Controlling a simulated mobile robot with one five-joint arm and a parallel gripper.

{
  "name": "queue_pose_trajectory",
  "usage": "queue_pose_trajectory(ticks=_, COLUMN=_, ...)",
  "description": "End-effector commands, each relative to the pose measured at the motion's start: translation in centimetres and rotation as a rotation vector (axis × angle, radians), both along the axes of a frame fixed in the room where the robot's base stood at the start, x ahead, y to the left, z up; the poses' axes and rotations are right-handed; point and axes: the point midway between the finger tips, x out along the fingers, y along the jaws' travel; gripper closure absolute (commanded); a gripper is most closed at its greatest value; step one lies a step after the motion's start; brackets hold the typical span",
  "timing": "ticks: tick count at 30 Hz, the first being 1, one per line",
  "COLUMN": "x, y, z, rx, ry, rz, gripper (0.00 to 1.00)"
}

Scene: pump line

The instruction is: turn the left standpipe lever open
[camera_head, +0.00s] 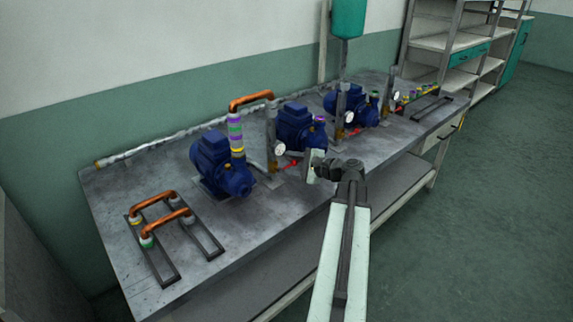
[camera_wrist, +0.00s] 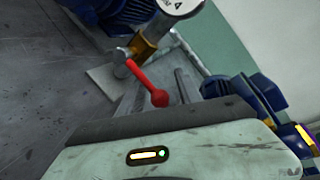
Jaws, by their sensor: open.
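The left standpipe (camera_head: 271,130) is a grey upright pipe with a round white gauge (camera_head: 280,149) and a red lever (camera_head: 291,166) low down. The lever sticks out to the right, toward my gripper (camera_head: 311,165). In the wrist view a red lever (camera_wrist: 148,82) with a ball end juts from a brass fitting (camera_wrist: 144,46) under a gauge (camera_wrist: 175,5). My gripper is open, just right of the left lever and close to it. In the wrist view the pale gripper body fills the bottom, the ball end just beyond its dark edge. I cannot tell whether they touch.
Blue pumps (camera_head: 222,165) stand along the metal bench (camera_head: 180,290). A middle standpipe (camera_head: 341,105) with its own red lever (camera_head: 354,131) stands farther right. Copper pipes (camera_head: 155,208) on a rack occupy the near left end. The floor (camera_head: 450,230) at right is clear.

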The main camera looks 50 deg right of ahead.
Motion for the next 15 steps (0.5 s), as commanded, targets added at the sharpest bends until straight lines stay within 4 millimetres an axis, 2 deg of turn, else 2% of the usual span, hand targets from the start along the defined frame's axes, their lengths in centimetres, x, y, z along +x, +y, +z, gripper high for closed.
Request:
queue_pose_trajectory(ticks=6, x=0.08, y=0.04, z=0.01, rx=0.000, ry=0.000, rz=0.000, gripper=0.59)
queue_pose_trajectory(ticks=7, x=0.08, y=0.04, z=0.01, rx=0.000, ry=0.000, rz=0.000, gripper=0.64)
queue_pose_trajectory(ticks=11, x=0.10, y=0.08, z=0.01, rx=0.000, ry=0.000, rz=0.001, gripper=1.00)
queue_pose_trajectory(ticks=15, x=0.14, y=0.11, z=0.03, rx=0.001, ry=0.000, rz=0.002, gripper=1.00)
